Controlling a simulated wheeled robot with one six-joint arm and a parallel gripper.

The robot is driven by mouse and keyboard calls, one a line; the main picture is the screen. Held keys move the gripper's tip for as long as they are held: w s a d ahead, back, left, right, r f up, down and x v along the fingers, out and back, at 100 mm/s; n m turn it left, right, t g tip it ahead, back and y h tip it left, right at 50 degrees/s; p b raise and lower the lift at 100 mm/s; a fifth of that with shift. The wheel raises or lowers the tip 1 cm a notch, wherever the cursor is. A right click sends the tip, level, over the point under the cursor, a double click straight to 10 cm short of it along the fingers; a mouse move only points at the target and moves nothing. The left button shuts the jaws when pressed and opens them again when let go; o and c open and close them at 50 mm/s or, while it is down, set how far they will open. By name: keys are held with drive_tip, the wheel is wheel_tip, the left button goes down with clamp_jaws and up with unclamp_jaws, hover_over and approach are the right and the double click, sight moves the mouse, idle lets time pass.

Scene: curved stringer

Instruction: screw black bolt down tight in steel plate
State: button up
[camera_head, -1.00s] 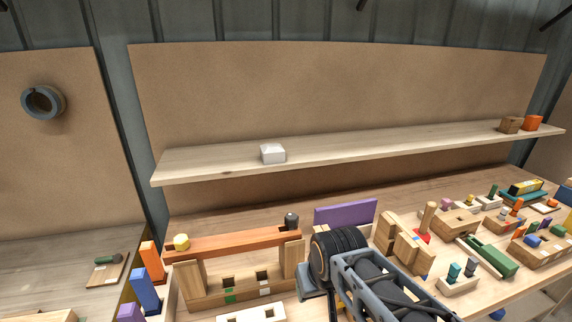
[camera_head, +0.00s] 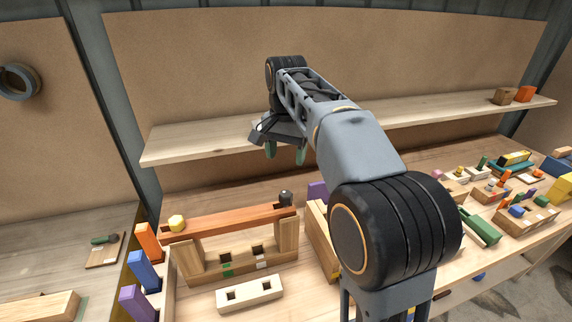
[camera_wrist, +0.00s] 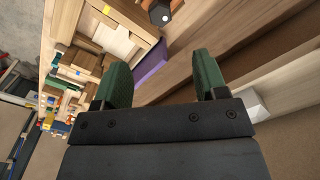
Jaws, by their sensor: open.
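The black bolt (camera_head: 286,198) stands upright at the right end of the reddish-brown beam (camera_head: 225,222). Its dark hexagonal head also shows at the top of the wrist view (camera_wrist: 160,14). I cannot make out a steel plate or how deep the bolt sits. My gripper (camera_head: 285,152) is open and empty, with its green fingers pointing down. It is above and behind the bolt, in front of the shelf, and apart from both. In the wrist view the two green fingers (camera_wrist: 162,65) are spread with nothing between them.
The beam rests on wooden supports (camera_head: 191,258), with a yellow hexagonal piece (camera_head: 177,222) at its left end. A purple board (camera_head: 317,191) stands right of the bolt. The shelf (camera_head: 200,145) runs behind. A pale block (camera_head: 249,294) lies in front. Several toy-like blocks crowd the right.

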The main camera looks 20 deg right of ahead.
sight(286, 193)
wheel_tip(286, 193, down, 13)
drive_tip(key=shift+f, duration=0.2)
idle(0.4)
drive_tip(key=c, duration=1.1)
drive_tip(key=m, duration=0.4)
drive_tip(key=shift+f, duration=0.1)
drive_tip(key=m, duration=0.4)
drive_tip(key=shift+f, duration=0.25)
drive_tip(key=m+p, duration=0.1)
drive_tip(key=m, duration=0.2)
drive_tip(key=shift+f+m, duration=0.1)
drive_tip(key=shift+m, duration=0.3)
drive_tip(key=m, duration=0.4)
drive_tip(key=shift+f, duration=0.2)
